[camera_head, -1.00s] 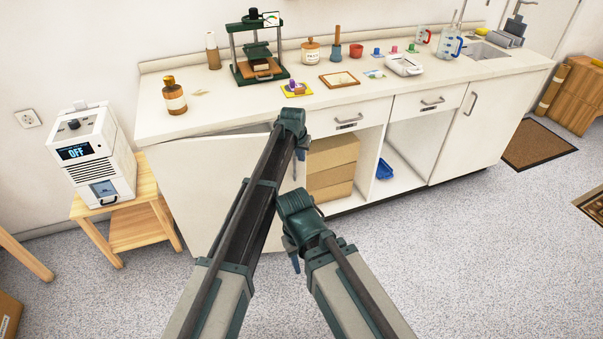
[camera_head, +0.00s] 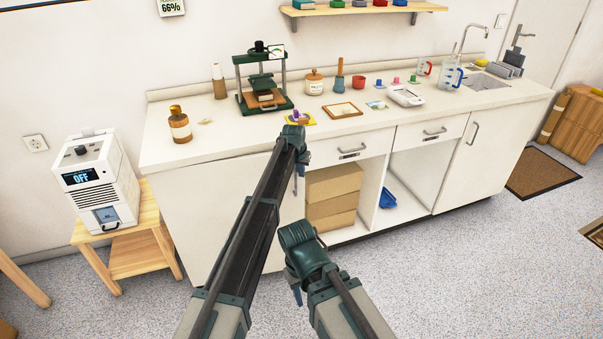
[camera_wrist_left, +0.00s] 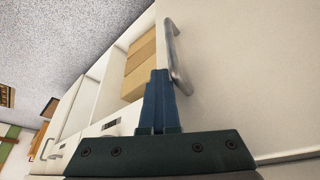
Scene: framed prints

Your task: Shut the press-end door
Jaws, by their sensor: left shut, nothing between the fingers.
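The press-end door (camera_head: 215,220) is the plain white door at the left end of the counter, below the green press (camera_head: 263,80). It looks flush or nearly flush with the cabinet front; my left arm hides part of its right edge, so I cannot rule out a small gap. Its metal bar handle (camera_wrist_left: 176,55) shows upright in the left wrist view. My left gripper (camera_wrist_left: 160,75) is shut and empty, its fingertips close beside the handle; I cannot tell if they touch. My right gripper (camera_head: 298,296) hangs low in front of the cabinet, its fingers too small to judge.
An open bay with cardboard boxes (camera_head: 332,190) adjoins the door on the right. A wooden stand (camera_head: 130,250) with a white device (camera_head: 97,180) stands left of the cabinet. Bottles, a jar and other items stand on the counter. The floor in front is clear.

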